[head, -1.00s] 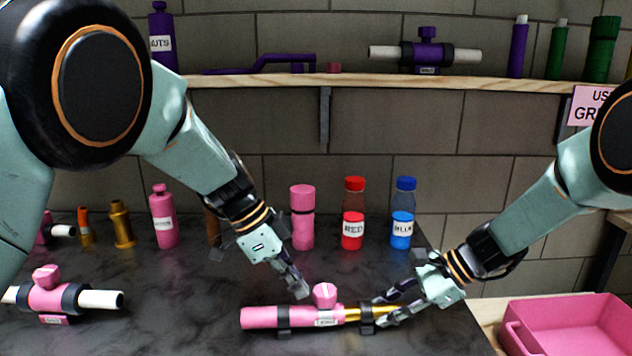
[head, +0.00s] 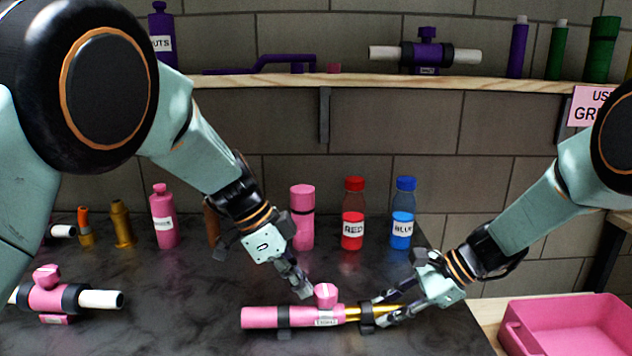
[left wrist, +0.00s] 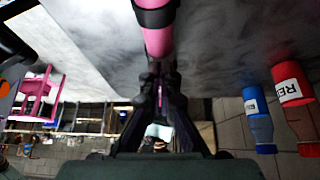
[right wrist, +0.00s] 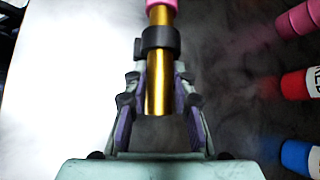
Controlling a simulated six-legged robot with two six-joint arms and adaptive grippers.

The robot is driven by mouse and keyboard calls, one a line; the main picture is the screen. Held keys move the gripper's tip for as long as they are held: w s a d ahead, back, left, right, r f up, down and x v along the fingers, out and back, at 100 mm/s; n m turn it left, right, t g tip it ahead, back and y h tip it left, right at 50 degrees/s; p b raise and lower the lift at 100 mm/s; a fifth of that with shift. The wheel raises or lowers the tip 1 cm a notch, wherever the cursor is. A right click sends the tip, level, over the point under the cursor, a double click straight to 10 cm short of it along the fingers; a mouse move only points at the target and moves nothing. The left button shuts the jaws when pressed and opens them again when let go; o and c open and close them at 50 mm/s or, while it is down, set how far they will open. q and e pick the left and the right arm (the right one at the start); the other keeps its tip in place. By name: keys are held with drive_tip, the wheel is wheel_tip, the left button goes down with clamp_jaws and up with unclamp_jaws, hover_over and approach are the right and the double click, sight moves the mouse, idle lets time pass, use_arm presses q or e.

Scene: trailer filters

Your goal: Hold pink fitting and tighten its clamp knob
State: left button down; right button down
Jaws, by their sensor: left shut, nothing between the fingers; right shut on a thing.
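The pink fitting (head: 275,317) lies on the dark counter, with a gold tube (head: 393,309) coming out of its right end and black clamp rings around both. Its pink clamp knob (head: 326,294) stands on top, above a white label that seems to read TIGHT. My left gripper (head: 305,292) is shut and empty, its tips right beside the knob; I cannot tell if they touch. In the left wrist view, the shut fingers (left wrist: 158,75) point at the pink body. My right gripper (head: 376,311) is shut on the gold tube, seen between its fingers in the right wrist view (right wrist: 158,90).
A second pink fitting with white tube ends (head: 98,299) lies at the left. Pink bottles (head: 163,215), a red-capped bottle (head: 352,230) and a blue-capped bottle (head: 402,230) stand behind. A pink bin (head: 570,328) is at the lower right. A shelf (head: 400,85) runs above.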

use_arm(q)
drive_tip(key=shift+w+d, duration=0.1)
drive_tip(key=shift+w, duration=0.05)
use_arm(e)
drive_tip(key=shift+a, duration=0.1)
idle(0.4)
use_arm(q)
drive_tip(key=shift+a+r, duration=0.1)
drive_tip(key=shift+a, duration=0.35)
wheel_tip(320, 180, up, 6)
drive_tip(key=shift+f, duration=0.1)
idle(0.3)
use_arm(e)
drive_tip(key=c, duration=1)
unclamp_jaws()
drive_tip(key=shift+c, duration=0.2)
